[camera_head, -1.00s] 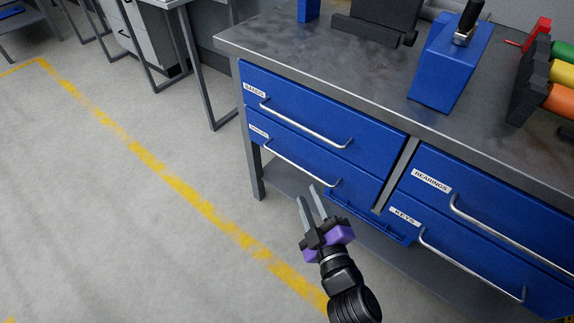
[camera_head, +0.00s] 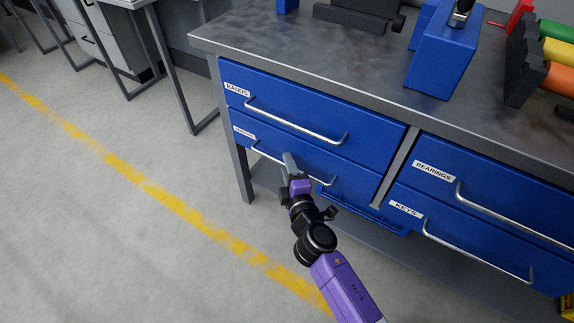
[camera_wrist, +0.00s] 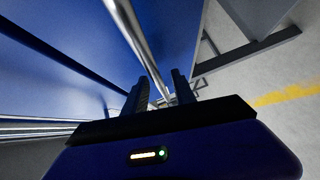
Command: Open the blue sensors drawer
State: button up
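The blue sensors drawer (camera_head: 345,186) is the lower left drawer of the workbench, under the one labelled BANDS. It looks shut, and its small white label (camera_head: 244,132) is too blurred to read. Its silver bar handle (camera_head: 265,153) is partly hidden behind my gripper (camera_head: 290,162). In the wrist view the handle (camera_wrist: 138,38) runs between the two fingers of my gripper (camera_wrist: 158,92). The fingers stand apart, with gaps beside the bar, so my gripper looks open around the handle. I cannot tell whether either finger touches it.
The BANDS drawer (camera_head: 300,95) and its handle (camera_head: 300,123) are just above. The BEARINGS drawer (camera_head: 500,190) and KEYS drawer (camera_head: 470,245) are to the right. The metal benchtop (camera_head: 340,60) overhangs. Grey floor (camera_head: 100,220) with a yellow line is clear at left.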

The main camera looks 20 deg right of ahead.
jog(key=shift+w, duration=0.35)
jog(key=shift+d, duration=0.1)
grip_shut()
dwell(1.1)
